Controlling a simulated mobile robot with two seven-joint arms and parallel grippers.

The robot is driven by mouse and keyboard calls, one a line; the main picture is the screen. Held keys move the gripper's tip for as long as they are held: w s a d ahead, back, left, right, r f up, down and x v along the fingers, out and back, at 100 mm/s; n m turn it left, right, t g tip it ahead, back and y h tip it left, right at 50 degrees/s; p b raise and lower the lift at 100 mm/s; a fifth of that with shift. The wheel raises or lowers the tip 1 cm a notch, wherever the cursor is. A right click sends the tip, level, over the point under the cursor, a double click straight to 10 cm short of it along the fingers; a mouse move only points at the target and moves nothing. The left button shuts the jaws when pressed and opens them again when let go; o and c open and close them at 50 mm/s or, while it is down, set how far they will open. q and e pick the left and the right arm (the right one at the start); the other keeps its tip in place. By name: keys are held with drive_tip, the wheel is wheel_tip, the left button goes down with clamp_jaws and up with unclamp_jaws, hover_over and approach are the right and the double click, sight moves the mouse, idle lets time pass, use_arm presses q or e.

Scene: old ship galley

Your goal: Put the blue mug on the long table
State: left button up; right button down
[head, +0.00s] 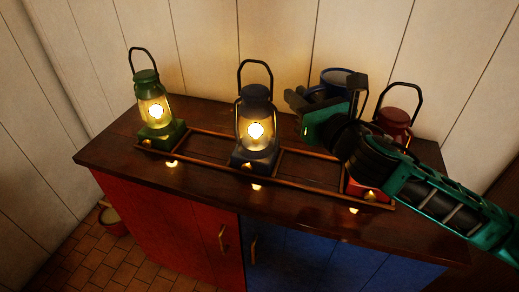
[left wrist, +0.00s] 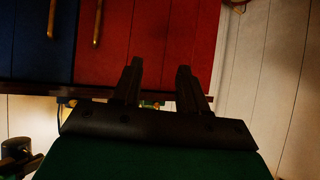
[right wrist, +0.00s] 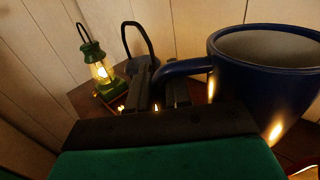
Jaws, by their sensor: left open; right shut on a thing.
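The blue mug (head: 339,75) is above the back right of the cabinet, partly hidden by my right gripper (head: 322,112). In the right wrist view, the dark blue mug (right wrist: 262,92) is large and roughly upright, with a pale inside. Its handle (right wrist: 185,66) runs between the fingers of my right gripper (right wrist: 162,88), which is shut on it. My left gripper (left wrist: 158,75) shows only in the left wrist view, open and empty, in front of the red and blue doors. I cannot make out a long table in these views.
A dark wooden cabinet top (head: 115,146) bears a low wooden rack (head: 205,158). A green lantern (head: 151,108), a dark lantern (head: 256,125) and a red lantern (head: 395,122) stand along it, all lit or glowing. A plank wall rises behind. A bucket (head: 112,222) stands on the tiled floor.

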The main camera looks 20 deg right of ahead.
drive_tip(key=f+b, duration=0.2)
drive_tip(key=f, duration=0.3)
drive_tip(key=f+b, duration=0.2)
drive_tip(key=f, duration=0.3)
drive_tip(key=f+b, duration=0.2)
drive_tip(key=f, duration=0.3)
drive_tip(key=shift+w+d, duration=0.25)
wheel_tip(320, 180, down, 3)
drive_tip(key=shift+r+b, duration=0.1)
drive_tip(key=shift+b, duration=0.45)
drive_tip(key=shift+f, duration=0.6)
use_arm(q)
drive_tip(key=shift+h, duration=0.3)
drive_tip(key=f, duration=0.1)
drive_tip(key=d+f, duration=0.1)
drive_tip(key=f, duration=0.2)
drive_tip(key=shift+w+d+f, duration=0.35)
drive_tip(key=shift+d+f, duration=0.05)
